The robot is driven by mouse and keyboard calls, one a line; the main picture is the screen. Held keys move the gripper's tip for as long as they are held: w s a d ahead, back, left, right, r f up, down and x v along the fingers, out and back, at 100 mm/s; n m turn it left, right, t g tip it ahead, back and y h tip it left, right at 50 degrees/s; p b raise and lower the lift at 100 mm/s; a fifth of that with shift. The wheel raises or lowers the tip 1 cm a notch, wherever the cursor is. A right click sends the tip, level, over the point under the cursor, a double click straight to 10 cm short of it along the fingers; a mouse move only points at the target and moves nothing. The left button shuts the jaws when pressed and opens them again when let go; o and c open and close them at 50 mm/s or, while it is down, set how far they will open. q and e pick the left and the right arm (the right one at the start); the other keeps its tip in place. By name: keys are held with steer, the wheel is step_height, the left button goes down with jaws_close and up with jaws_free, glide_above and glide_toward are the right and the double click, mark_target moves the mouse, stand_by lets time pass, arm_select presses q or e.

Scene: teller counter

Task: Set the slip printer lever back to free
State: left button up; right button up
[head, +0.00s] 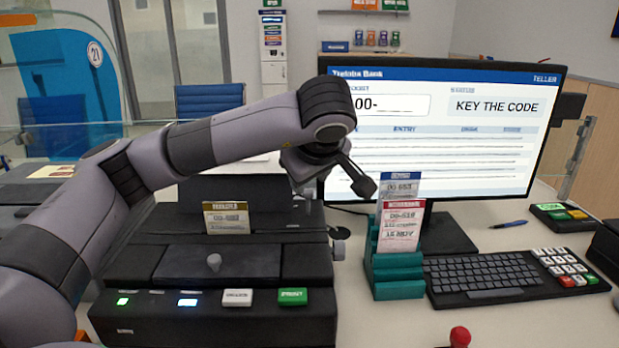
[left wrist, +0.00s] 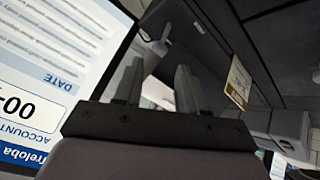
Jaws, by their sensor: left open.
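The slip printer (head: 215,262) is a dark box at the left of the counter, with a tan-headed slip (head: 226,218) standing in it. The slip also shows in the left wrist view (left wrist: 238,82). My right gripper is out of view.
A green holder (head: 393,276) with upright cards stands just right of the lever. Behind are the monitor (head: 440,125) reading "KEY THE CODE" and its stand. A keyboard (head: 485,275), keypad and pen lie to the right. A red knob (head: 460,336) is at the front edge.

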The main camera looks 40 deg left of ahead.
mark_target(309, 191)
arm_select(q)
steer(key=w+a+f+n+g+h+p, duration=0.1)
steer(key=f+n+p, duration=0.1)
steer(key=n, duration=0.1)
steer(key=w+a+f+n+g+h+p, duration=0.1)
steer(key=f+n+h+p, duration=0.1)
steer(key=n, duration=0.2)
steer(key=w+a+f+n+g+h+p, duration=0.1)
steer(key=f+n+p, duration=0.1)
steer(key=n, duration=0.2)
steer(key=shift+w+g+h, duration=0.25)
steer(key=shift+g+h, duration=0.05)
steer(key=shift+g, duration=0.1)
steer(key=shift+r, duration=0.1)
steer(key=shift+c, duration=0.3)
steer(key=shift+d, duration=0.1)
jaws_close()
